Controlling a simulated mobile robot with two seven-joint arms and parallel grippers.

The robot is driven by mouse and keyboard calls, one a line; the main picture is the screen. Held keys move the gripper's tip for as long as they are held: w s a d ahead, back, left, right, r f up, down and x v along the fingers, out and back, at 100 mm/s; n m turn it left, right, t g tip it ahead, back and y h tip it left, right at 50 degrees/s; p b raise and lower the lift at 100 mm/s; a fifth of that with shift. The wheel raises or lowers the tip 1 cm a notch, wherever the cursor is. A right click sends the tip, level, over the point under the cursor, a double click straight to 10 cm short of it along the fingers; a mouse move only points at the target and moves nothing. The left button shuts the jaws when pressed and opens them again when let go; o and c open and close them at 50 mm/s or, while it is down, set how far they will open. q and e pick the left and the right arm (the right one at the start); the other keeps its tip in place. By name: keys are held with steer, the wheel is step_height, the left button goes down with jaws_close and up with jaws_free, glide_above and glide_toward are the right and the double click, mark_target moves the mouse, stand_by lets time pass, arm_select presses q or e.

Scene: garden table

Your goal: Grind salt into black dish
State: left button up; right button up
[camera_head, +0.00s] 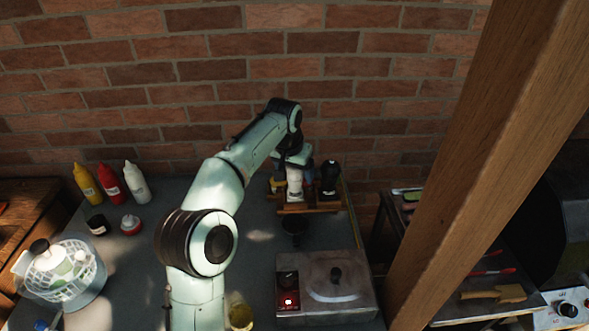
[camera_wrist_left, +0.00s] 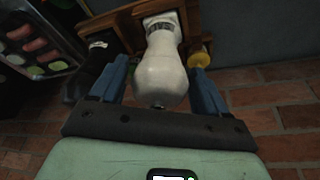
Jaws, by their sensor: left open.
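A white grinder (camera_head: 295,184) stands in a small wooden rack (camera_head: 310,209) near the brick wall. A black grinder (camera_head: 329,176) stands to its right in the rack. My left gripper (camera_head: 294,178) is at the white grinder. In the left wrist view, its blue fingers are open on either side of the white grinder's pale body (camera_wrist_left: 160,75); I cannot tell whether they touch it. A dark, round dish-like thing (camera_head: 293,227) sits just in front of the rack, partly lost in shadow. My right gripper is not in view.
Yellow (camera_head: 88,184), red (camera_head: 110,184) and white (camera_head: 136,184) bottles stand at the back left. A metal box (camera_head: 325,285) is in front of the rack. A wooden post (camera_head: 480,165) rises at the right. A clear bowl (camera_head: 62,275) is at the left.

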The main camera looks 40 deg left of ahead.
arm_select(q)
steer(key=c, duration=1)
steer(key=shift+n+y, duration=0.3)
steer(key=shift+n, duration=1.5)
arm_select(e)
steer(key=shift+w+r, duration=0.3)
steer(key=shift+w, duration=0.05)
